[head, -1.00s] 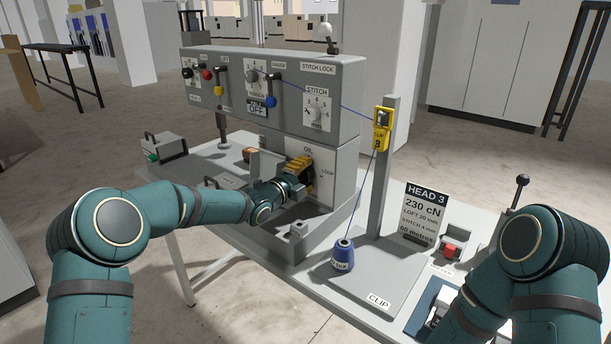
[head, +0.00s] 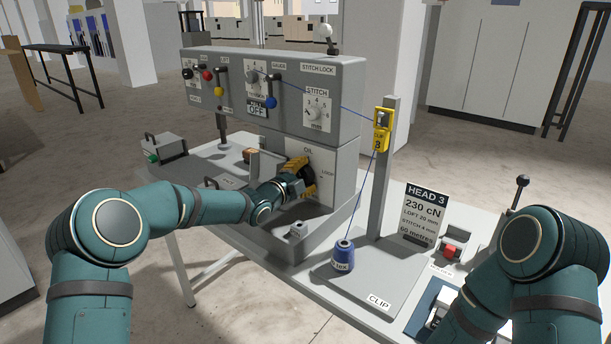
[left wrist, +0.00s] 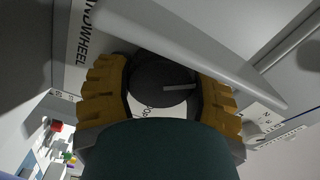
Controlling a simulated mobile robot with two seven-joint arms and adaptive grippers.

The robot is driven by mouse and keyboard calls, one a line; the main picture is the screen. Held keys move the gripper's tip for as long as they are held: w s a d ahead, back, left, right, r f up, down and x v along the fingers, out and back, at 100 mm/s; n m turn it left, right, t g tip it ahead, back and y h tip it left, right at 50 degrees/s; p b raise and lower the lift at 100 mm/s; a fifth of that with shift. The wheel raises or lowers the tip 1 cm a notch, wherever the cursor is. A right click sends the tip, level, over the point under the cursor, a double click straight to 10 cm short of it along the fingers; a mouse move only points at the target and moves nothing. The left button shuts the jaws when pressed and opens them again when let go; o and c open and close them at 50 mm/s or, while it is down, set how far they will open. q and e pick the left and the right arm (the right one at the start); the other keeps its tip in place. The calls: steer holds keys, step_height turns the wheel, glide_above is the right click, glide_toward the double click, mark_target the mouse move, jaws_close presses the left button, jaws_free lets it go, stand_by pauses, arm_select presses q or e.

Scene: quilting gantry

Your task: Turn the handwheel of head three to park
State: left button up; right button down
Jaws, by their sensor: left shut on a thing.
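The handwheel of head three is a dark round knob (left wrist: 160,85) with a pale index bar, on the front of the grey machine head (head: 333,165). My left gripper (head: 302,177) is shut on it. In the left wrist view, my left gripper's ribbed yellow fingers (left wrist: 162,95) stand on either side of the knob, and the pale bar points right. The printed word HANDWHEEL (left wrist: 85,38) is partly visible there. In the head view the fingers and wrist hide most of the knob. OIL and LOOP labels show near it; PARK is not readable. My right gripper is not visible.
Above is a panel with coloured levers and a stitch dial (head: 317,113). A post with a yellow clip gauge (head: 382,130), a blue thread cone (head: 343,255) and a HEAD 3 card (head: 425,212) stand to the right. A blue thread runs from panel to gauge to cone.

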arm_select(q)
steer(key=o, duration=1.2)
steer(key=shift+s, duration=0.1)
steer(key=v, duration=1.2)
